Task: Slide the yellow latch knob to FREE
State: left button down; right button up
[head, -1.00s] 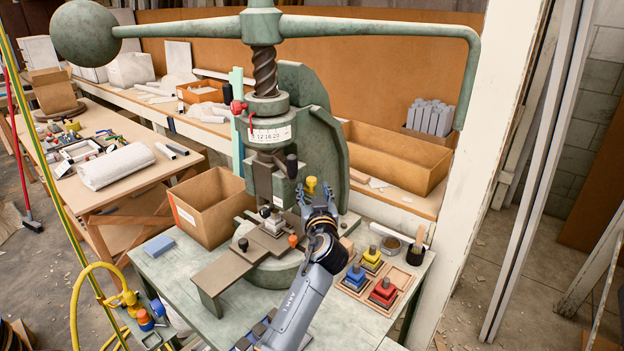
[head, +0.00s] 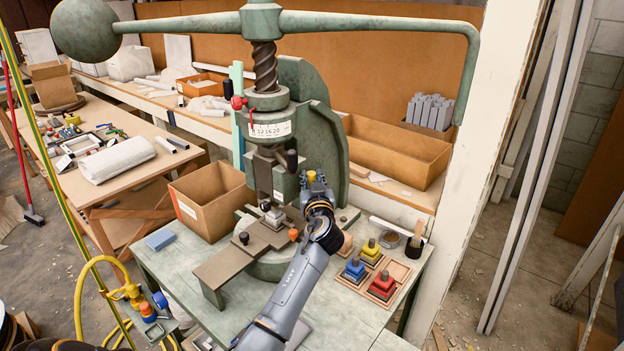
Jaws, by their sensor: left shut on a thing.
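The green fly press (head: 320,140) stands on a pale green bench. The small yellow latch knob (head: 311,175) is on the front of the press, right of the ram. My left gripper (head: 312,182) reaches up from below and is shut on the knob; its fingers and wrist cover much of it. Any FREE marking is hidden or too small to read. My right gripper is not in view.
A cardboard box (head: 213,203) stands left of the press. An orange-topped knob (head: 293,234) is close left of my wrist. Yellow, blue and red stamp-like blocks (head: 371,248) sit to the right. The press's long lever (head: 380,28) spans overhead.

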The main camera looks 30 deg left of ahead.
pick_arm(q)
jog(key=shift+d+f+b, duration=0.1)
jog(key=shift+d+b, duration=1)
jog(key=shift+d, duration=0.05)
jog(key=c, duration=1.3)
grip_release()
jog(key=shift+o, duration=1)
jog(key=shift+d, duration=0.15)
